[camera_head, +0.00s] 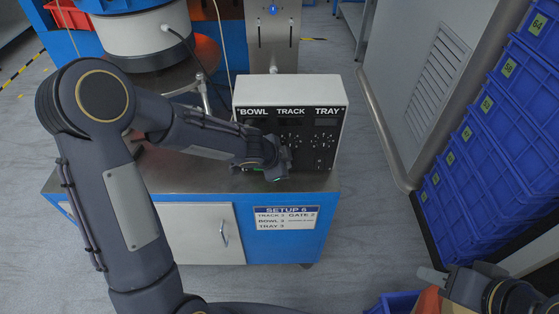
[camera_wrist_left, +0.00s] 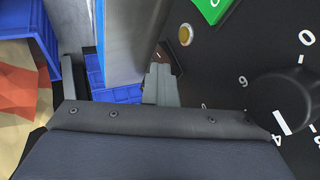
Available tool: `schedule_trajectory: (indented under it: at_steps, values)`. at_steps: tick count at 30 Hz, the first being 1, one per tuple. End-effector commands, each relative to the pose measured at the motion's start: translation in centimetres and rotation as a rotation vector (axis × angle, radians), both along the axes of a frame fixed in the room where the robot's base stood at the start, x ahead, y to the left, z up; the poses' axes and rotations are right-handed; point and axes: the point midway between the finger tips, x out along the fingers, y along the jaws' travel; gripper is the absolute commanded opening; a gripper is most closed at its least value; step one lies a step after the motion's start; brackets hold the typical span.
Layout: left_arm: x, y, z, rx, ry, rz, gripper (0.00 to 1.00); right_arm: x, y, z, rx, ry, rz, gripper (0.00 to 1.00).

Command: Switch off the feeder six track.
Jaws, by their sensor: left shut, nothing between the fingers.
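The feeder control box (camera_head: 290,92) stands on the bench, its black front labelled BOWL, TRACK and TRAY. My left gripper (camera_head: 277,170) is at the lower part of this panel and hides some of its controls. In the left wrist view the shut, empty fingers (camera_wrist_left: 162,82) are close to the panel. A green switch (camera_wrist_left: 212,8) with a white mark shows at the top edge, with a small amber lamp (camera_wrist_left: 185,35) below it. A black knob (camera_wrist_left: 285,98) with a numbered scale is at the right. I cannot tell which column these belong to. My right gripper (camera_head: 432,276) is at the lower right, away from the box.
A bowl feeder (camera_head: 145,35) stands behind my left arm. Stacked blue crates (camera_head: 490,150) line the right side. A blue bin (camera_head: 395,303) is at the bottom. Floor between bench and crates is clear.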

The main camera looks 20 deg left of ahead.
Motion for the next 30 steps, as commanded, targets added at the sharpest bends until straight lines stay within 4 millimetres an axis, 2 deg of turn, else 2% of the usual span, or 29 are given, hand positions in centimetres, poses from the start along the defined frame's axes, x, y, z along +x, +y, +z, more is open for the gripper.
schedule_trajectory:
  at_steps: [5,15,30]
  values:
    - [0.1,0.3,0.1,0.003,-0.001,0.005,0.00,0.0,0.0,0.1,0.000,0.000,0.000,0.36]
    - [0.1,0.2,1.6,0.003,-0.002,0.004,0.00,0.0,0.0,1.4,0.000,0.000,0.000,0.36]
    - [0.0,-0.2,1.6,0.002,-0.002,0.001,0.00,0.0,0.0,1.1,0.000,0.000,0.000,0.36]
